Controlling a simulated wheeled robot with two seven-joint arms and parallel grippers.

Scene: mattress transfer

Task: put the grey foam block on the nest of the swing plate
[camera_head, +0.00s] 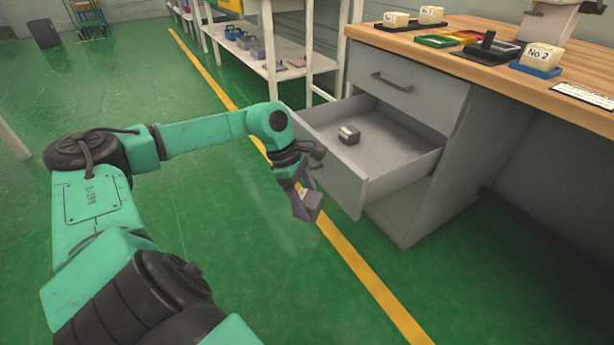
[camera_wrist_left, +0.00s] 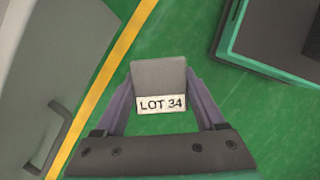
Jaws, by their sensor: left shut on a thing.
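My left gripper (camera_head: 304,198) is shut on a grey foam block (camera_head: 313,201) and holds it in the air in front of the open drawer. In the left wrist view the grey block (camera_wrist_left: 159,74) sits between the two purple fingers, with a white label reading "LOT 34" facing the camera. My right gripper is out of view.
The wooden bench top (camera_head: 460,75) carries a blue tray (camera_head: 535,70) with a cream "No 2" block, a black fixture (camera_head: 489,48), a green tray (camera_head: 436,41) and cream blocks at the back. A white shelf (camera_head: 275,65) stands behind. The green floor left of the drawer is clear.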

